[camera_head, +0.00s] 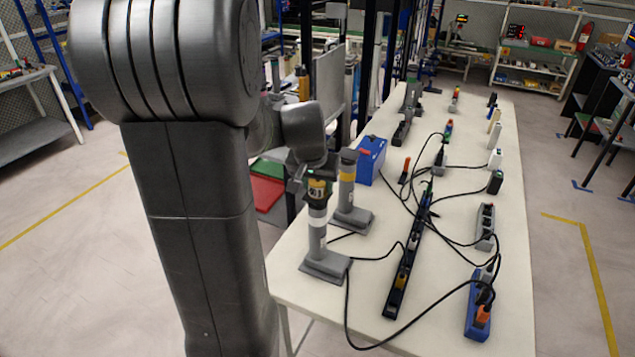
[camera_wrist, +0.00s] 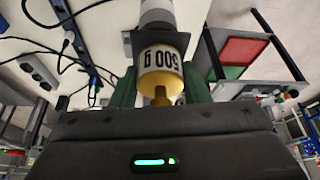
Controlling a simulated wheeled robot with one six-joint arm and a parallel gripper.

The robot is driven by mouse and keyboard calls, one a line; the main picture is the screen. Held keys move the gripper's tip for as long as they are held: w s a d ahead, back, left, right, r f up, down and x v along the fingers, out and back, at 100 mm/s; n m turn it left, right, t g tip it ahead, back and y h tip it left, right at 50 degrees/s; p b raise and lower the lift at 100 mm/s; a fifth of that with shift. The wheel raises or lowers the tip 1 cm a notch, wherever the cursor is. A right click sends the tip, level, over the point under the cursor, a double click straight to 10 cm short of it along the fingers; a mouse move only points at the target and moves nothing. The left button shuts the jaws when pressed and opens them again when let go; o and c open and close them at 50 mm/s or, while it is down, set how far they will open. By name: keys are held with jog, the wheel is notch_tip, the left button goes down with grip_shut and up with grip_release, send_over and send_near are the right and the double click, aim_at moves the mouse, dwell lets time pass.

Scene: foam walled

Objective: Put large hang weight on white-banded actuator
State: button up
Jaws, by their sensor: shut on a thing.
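The large hang weight (camera_head: 318,187), brass-coloured with a white label, is in my gripper (camera_head: 308,178) at the top of the nearer actuator. In the wrist view the hang weight (camera_wrist: 160,72) reads "500 g" and sits between the green-padded fingers of my gripper (camera_wrist: 160,88), its knob towards the palm. The white-banded actuator (camera_head: 316,238) is a grey upright cylinder on a flat foot near the table's front left corner. Its top end (camera_wrist: 157,12) lines up with the weight in the wrist view. I cannot tell whether the weight bears fully on it.
A yellow-banded actuator (camera_head: 348,190) stands close behind. A blue box (camera_head: 370,160) is beyond it. A long black power strip (camera_head: 408,268) and several loose cables lie on the white table (camera_head: 370,300). A blue-ended socket block (camera_head: 478,305) is at the right edge.

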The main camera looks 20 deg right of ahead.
jog(key=shift+f, duration=0.15)
jog(key=o, duration=1.3)
jog(key=shift+o, duration=0.2)
jog(key=shift+r, duration=0.45)
jog(key=v, duration=1.1)
jog(key=shift+s+r+b, duration=0.15)
jog(key=shift+b, duration=0.3)
jog(key=shift+a, duration=0.1)
